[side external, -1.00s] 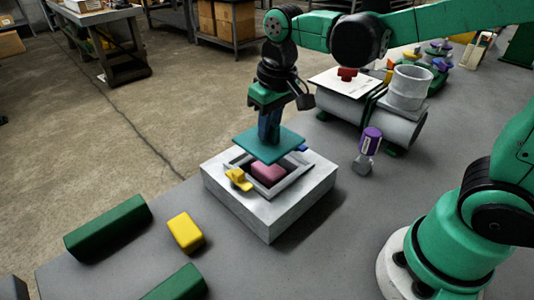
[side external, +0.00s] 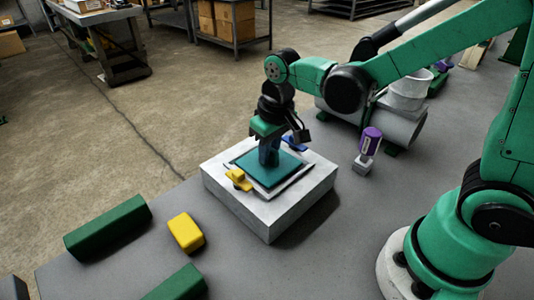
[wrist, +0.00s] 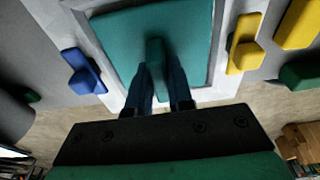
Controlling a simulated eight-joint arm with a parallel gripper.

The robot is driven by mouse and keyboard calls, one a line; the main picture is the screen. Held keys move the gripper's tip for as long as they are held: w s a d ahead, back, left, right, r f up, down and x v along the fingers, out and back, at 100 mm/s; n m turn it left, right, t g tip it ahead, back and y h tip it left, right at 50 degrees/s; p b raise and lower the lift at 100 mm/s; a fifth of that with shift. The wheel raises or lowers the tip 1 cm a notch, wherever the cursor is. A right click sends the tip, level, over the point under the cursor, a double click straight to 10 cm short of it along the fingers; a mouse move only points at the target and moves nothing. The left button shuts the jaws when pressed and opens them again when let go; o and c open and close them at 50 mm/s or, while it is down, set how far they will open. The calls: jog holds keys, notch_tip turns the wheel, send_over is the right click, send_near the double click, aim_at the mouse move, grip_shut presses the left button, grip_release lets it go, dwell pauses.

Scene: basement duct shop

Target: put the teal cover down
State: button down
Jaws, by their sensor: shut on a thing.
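The teal cover (side external: 282,171) is a flat square plate with a raised grip. It lies level over the opening of the grey square box (side external: 268,223), inside the light frame around that opening. In the wrist view the teal cover (wrist: 185,45) fills the upper middle. My gripper (side external: 267,162) is shut on the cover's grip from above; its fingers also show on either side of the grip in the wrist view (wrist: 156,85). The inside of the box is hidden under the cover. I cannot tell whether the cover rests fully on the box.
A yellow latch (side external: 238,180) and a blue latch (side external: 294,143) sit at opposite sides of the frame. A yellow block (side external: 186,232) and green blocks (side external: 108,227) lie to the left. A purple-topped item (side external: 370,141) and grey pipe fittings (side external: 402,125) stand to the right.

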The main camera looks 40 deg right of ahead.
jog(key=shift+f, duration=0.15)
jog(key=c, duration=0.8)
grip_release()
notch_tip(320, 180, up, 12)
jog(key=s, duration=0.2)
jog(key=t, duration=0.5)
send_near(277, 152)
jog(key=w+d+f, duration=0.2)
jog(key=d, duration=0.1)
jog(key=shift+w+f, duration=0.1)
jog(key=shift+f, duration=0.15)
